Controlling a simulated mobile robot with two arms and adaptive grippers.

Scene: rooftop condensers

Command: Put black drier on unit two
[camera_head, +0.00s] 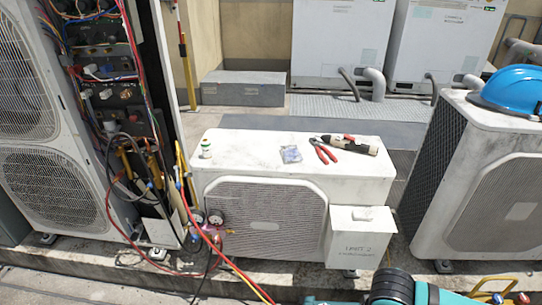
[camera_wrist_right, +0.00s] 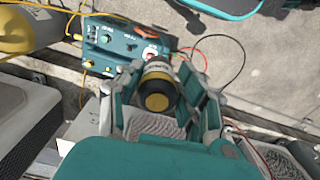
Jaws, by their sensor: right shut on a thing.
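My right gripper (camera_wrist_right: 156,100) is shut on the black drier (camera_wrist_right: 160,77), a short dark cylinder with a yellow end cap and a pale band, in the right wrist view. The drier sits between the teal fingers, with its yellow end towards the camera. Unit two is the low white condenser (camera_head: 265,172) in the middle of the head view; its front box (camera_head: 355,240) is marked "UNIT 2". The held drier does not show in the head view. My left gripper is in neither view.
On unit two's top are a small white-green bottle (camera_head: 206,147), a grey-blue packet (camera_head: 291,154), red-handled pliers (camera_head: 325,150) and a pale-and-dark cylinder (camera_head: 350,144). Its top's left middle is clear. A blue helmet (camera_head: 510,88) rests on the right condenser.

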